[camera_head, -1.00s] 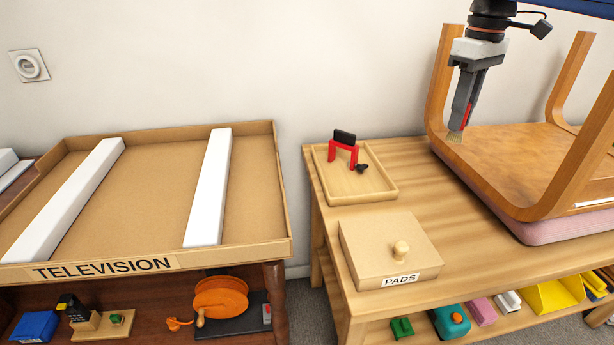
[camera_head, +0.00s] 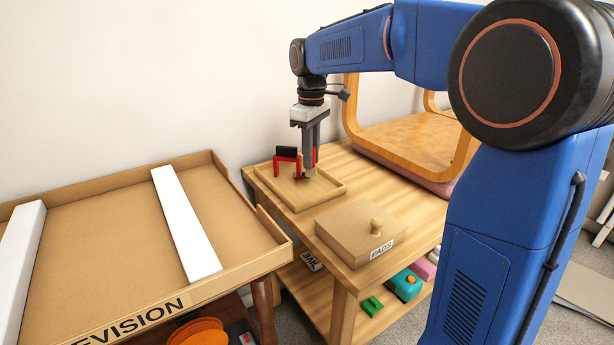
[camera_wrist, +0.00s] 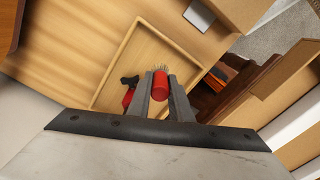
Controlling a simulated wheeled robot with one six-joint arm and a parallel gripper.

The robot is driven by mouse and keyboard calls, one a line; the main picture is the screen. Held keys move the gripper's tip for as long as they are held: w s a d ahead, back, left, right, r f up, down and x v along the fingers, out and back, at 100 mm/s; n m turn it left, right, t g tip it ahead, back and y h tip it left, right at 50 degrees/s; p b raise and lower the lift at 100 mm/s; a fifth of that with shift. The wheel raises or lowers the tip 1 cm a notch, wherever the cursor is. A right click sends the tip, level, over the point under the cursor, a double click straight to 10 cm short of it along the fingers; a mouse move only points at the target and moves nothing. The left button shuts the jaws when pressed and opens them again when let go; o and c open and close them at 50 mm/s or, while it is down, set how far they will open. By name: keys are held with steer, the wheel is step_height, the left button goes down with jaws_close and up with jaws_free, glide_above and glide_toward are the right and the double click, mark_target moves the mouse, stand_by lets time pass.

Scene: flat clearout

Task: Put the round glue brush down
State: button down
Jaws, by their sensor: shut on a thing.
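The round glue brush (camera_wrist: 160,84) has a red handle and pale bristles. My gripper (camera_head: 310,168) is shut on it, with the handle between the fingers in the wrist view. The bristles point down, over the shallow wooden tray (camera_head: 324,197) on the workbench. The tray also shows in the wrist view (camera_wrist: 138,58). I cannot tell whether the bristles touch its floor. A red clamp with a black pad (camera_head: 287,157) lies in the tray, just left of my gripper.
A closed box labelled PADS (camera_head: 352,235) stands in front of the tray. An upturned wooden chair frame (camera_head: 415,145) is at the bench's right. A cardboard tray labelled for a television (camera_head: 110,240) is on the left. The tray's right part is bare.

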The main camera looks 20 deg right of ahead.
mark_target(311, 174)
steer(key=shift+f, duration=2.85)
steer(key=shift+f, duration=0.1)
steer(key=c, duration=1.6)
jaws_free()
step_height(311, 174, up, 12)
steer(key=shift+r, duration=0.15)
